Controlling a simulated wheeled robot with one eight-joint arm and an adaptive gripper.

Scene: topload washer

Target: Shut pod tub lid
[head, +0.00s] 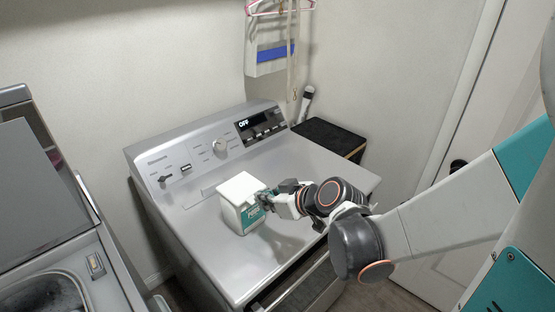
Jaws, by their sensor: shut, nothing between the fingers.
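The pod tub (238,217) is a white box with a teal label, standing upright on the grey top of the dryer-like machine. Its white lid (237,187) lies flat over the top and looks down; I cannot tell whether it is fully latched. My gripper (264,199) is shut and empty at the tub's right side, near the lid's edge. It covers part of the label side. I cannot tell whether the fingers touch the tub.
The machine's control panel (215,142) with a knob and display rises behind the tub. An open topload washer (45,270) stands at the left. A black-topped stand (330,137) is at the back right. The machine top in front of the tub is clear.

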